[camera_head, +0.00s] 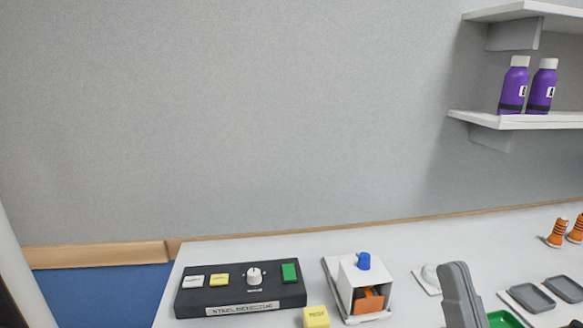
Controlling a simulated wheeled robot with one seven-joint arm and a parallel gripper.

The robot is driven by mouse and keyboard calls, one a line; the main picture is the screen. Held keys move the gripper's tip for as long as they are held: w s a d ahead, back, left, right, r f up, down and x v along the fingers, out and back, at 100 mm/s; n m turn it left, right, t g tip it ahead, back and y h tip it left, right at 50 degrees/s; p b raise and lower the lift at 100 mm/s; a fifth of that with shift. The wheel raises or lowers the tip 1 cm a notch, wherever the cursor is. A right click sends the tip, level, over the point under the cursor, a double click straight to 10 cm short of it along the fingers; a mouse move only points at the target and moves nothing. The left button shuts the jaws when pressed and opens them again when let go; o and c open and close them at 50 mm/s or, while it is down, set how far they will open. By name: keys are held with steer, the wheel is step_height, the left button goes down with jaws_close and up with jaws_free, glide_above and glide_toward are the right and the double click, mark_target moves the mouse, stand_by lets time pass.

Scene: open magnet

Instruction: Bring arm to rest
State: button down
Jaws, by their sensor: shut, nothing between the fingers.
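My gripper does not show in the head view. A pale curved part with a dark area below it runs along the far left edge, and I cannot tell what it belongs to. The white table (225,252) fills the lower right. A black control box labelled "STEEL DETECTIVE" (240,288) sits near its left end, with a white button, a yellow button, a white knob and a green switch. To its right stands a small white housing (347,276) with a blue knob (363,261) on top and an orange part (368,300) inside.
A yellow block (316,316) lies in front of the box. A grey upright shape (460,295) partly hides a green tray (504,319). Two dark grey trays (533,297) and orange striped items (556,233) are at right. Purple bottles (513,88) stand on a wall shelf (540,122).

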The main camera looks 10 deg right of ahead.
steer(key=s+a+f+n+g+y, duration=0.1)
steer(key=s+f+g, duration=0.1)
steer(key=f, duration=0.4)
steer(key=s+f+n+g, duration=0.1)
steer(key=f+n+g, duration=0.15)
steer(key=f, duration=0.35)
steer(key=s+f+m+g+h, duration=0.3)
steer(key=s+f+g, duration=0.5)
steer(key=s+f, duration=0.9)
steer(key=shift+s+f, duration=0.2)
steer(key=shift+s, duration=0.8)
